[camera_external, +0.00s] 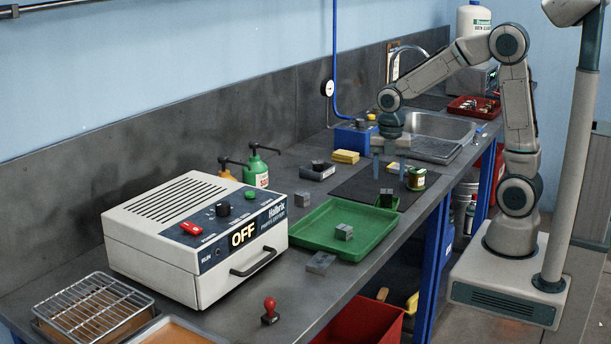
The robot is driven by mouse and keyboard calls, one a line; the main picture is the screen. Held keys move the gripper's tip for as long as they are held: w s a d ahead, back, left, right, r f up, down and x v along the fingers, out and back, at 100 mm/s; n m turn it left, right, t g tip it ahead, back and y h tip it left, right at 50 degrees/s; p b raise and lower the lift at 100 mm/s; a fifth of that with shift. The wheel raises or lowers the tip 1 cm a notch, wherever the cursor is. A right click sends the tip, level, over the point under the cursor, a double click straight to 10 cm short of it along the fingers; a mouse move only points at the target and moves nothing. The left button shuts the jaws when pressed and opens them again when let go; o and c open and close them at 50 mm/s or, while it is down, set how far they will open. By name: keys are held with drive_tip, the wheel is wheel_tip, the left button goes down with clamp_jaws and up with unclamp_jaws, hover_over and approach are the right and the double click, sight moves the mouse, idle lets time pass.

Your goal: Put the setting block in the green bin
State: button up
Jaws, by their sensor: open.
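My gripper (389,172) points straight down over the dark mat, its two fingers apart with nothing between them. Just in front of and below it, a dark block (386,194) sits in or on a small green holder (394,206). A large shallow green tray (312,238) lies nearer the camera, with a grey block (344,232) in it. Another flat grey block (320,262) lies on the bench at the tray's front edge, and a small grey block (302,199) stands behind the tray. I cannot tell which of these is the setting block.
The white power unit (200,235) reading OFF stands at left. A tin (416,178) stands close to the right of my gripper. Yellow pads (345,157), a dark box (317,171) and a blue box (352,139) are behind. A red stamp (270,311) is in front; a red bin (362,322) is below.

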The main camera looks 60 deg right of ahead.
sight(388, 190)
wheel_tip(388, 190, up, 6)
drive_tip(key=r, duration=0.1)
drive_tip(key=s+d+f+m+t, duration=0.1)
drive_tip(key=s+d+m+t, duration=0.1)
drive_tip(key=s+m, duration=1.2)
drive_tip(key=m+t, duration=0.1)
drive_tip(key=m, duration=0.7)
